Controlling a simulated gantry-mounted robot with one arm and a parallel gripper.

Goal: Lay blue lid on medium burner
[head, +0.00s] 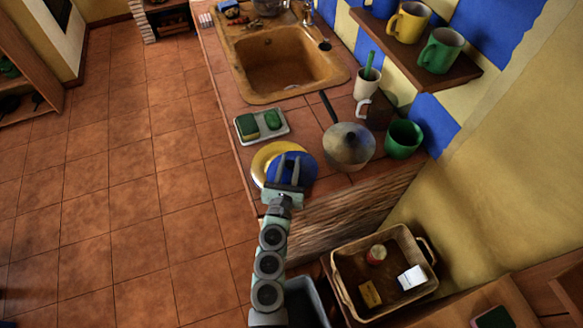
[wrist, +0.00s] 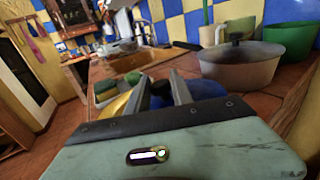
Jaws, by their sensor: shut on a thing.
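The blue lid (head: 309,171) is a round blue disc at the near end of the counter, overlapping the right part of a yellow plate (head: 258,163). My gripper (head: 288,168) reaches over the lid, its two fingers shut on it. In the wrist view the lid (wrist: 205,89) shows behind and right of my fingers (wrist: 161,86), partly hidden by them. Whether the lid touches the plate or is held just above it, I cannot tell. I cannot make out a burner in either view.
A metal pan (head: 348,147) stands close right of the lid, with a green pot (head: 403,139) beyond it. A tray with green sponges (head: 262,124) lies behind the plate, before the sink (head: 285,65). A tan crate (head: 345,293) stands lower right. The floor at left is clear.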

